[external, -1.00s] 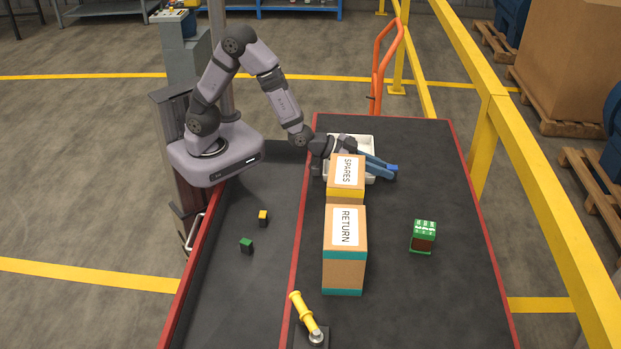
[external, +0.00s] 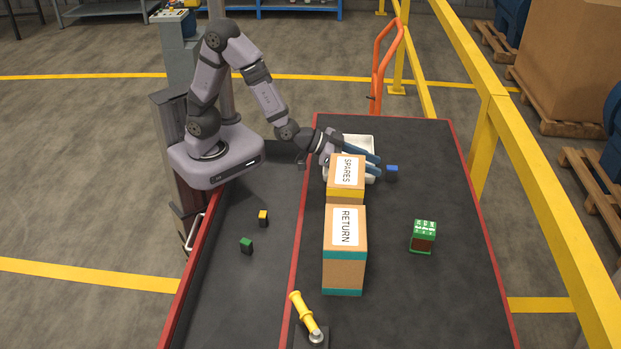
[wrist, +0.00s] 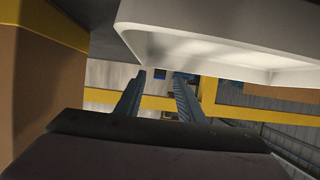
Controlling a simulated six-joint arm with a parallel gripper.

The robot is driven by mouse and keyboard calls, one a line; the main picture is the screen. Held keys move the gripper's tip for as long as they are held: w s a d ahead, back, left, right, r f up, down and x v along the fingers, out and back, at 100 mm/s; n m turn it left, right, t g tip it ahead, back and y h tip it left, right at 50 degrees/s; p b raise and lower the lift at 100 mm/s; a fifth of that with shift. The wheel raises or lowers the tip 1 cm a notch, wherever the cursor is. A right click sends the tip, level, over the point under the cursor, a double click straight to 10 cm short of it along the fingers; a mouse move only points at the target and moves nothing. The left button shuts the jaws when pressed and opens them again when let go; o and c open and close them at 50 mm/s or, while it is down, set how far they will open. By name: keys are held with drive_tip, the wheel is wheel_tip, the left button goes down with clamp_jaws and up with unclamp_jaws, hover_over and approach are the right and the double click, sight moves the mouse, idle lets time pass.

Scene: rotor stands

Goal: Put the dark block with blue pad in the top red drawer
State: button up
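I cannot make out a red drawer in either view.
The white tray (external: 358,141) is right beside my gripper and fills the upper right of the wrist view. The SPARES box (external: 345,180) and RETURN box (external: 345,255) stand in front. A green-topped item (external: 424,234), small green (external: 246,246) and yellow-topped (external: 263,217) blocks and a yellow-handled lever (external: 303,312) stand apart.

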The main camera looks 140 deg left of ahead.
drive_tip(key=shift+v, duration=1.7)
